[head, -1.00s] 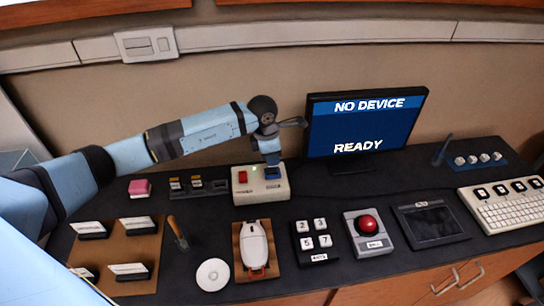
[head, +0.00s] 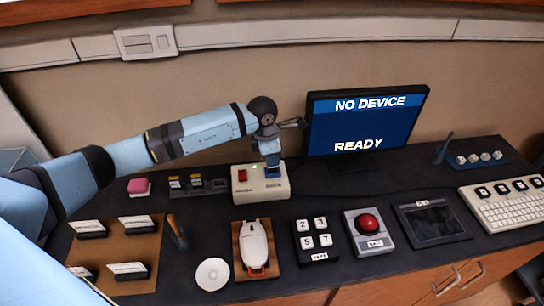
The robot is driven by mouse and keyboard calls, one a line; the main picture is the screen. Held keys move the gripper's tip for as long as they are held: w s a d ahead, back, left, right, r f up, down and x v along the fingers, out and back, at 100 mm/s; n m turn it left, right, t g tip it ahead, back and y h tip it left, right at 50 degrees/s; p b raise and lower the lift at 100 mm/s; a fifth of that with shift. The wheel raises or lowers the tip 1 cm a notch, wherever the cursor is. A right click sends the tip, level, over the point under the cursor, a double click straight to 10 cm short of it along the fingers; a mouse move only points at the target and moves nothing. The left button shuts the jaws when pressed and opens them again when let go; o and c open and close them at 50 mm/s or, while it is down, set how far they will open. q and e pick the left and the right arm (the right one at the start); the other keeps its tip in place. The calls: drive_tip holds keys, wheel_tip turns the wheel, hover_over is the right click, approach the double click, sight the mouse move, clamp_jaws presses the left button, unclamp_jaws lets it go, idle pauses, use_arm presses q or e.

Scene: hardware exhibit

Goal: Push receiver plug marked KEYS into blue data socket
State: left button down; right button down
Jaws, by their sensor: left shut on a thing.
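My left gripper (head: 270,165) points down over the right half of a cream socket box (head: 247,193). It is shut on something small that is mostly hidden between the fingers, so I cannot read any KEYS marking. A blue patch (head: 272,182) shows on the box right under the fingertips. I cannot tell the blue socket from the held piece there, nor whether the piece is seated. A red part (head: 242,175) is on the box's left half. The monitor (head: 365,122) reads NO DEVICE and READY. My right gripper is out of view.
In front are a white mouse (head: 254,245), a number keypad (head: 313,238) and a red-ball device (head: 368,228). A keyboard (head: 505,208) lies far right.

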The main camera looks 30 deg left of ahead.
use_arm(q)
drive_tip(key=shift+f+b, duration=0.35)
drive_tip(key=shift+f, duration=0.2)
drive_tip(key=c, duration=0.5)
unclamp_jaws()
drive_tip(key=shift+c, duration=0.2)
drive_tip(key=shift+r, duration=0.15)
drive_tip(key=shift+r+p, duration=1.8)
drive_tip(key=shift+r, duration=1.6)
